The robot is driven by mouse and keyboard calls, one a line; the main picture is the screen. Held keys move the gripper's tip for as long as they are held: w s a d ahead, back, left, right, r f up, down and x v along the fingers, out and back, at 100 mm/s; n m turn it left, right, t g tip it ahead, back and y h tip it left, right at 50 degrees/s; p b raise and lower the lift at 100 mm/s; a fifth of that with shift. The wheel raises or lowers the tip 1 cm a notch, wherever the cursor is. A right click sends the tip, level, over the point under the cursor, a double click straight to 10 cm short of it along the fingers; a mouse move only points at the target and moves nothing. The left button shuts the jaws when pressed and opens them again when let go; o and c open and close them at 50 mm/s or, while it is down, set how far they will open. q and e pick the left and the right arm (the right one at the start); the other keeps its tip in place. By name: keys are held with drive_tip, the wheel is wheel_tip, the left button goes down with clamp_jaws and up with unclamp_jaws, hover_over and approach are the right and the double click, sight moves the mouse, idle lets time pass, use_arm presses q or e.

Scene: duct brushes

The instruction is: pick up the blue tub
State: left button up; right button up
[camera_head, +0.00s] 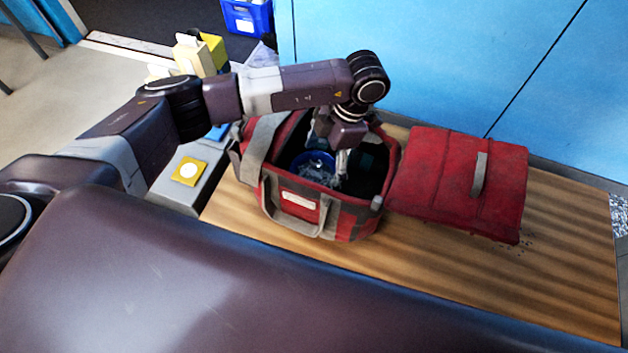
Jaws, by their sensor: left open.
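The blue tub (314,161) is inside an open red and grey bag (348,226) on the wooden table. Its rim and something pale and crumpled in it show; its lower part is hidden by the bag wall. My left gripper (330,170) points down into the bag's opening, over the tub. It is open, with one finger at the tub's right side; the other finger is hard to make out. I cannot tell whether the fingers touch the tub. My right gripper does not show.
The bag's red lid (440,185) lies folded open to the right. The wooden table (560,275) is bare at the right and front. A blue wall (430,70) stands close behind.

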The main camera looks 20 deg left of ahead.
sight(315, 173)
use_arm(q)
drive_tip(key=b+x, duration=0.2)
drive_tip(key=x, duration=0.3)
drive_tip(key=shift+f, duration=0.2)
drive_tip(key=shift+c, duration=0.3)
drive_tip(key=shift+r, duration=0.1)
drive_tip(key=c, duration=1.1)
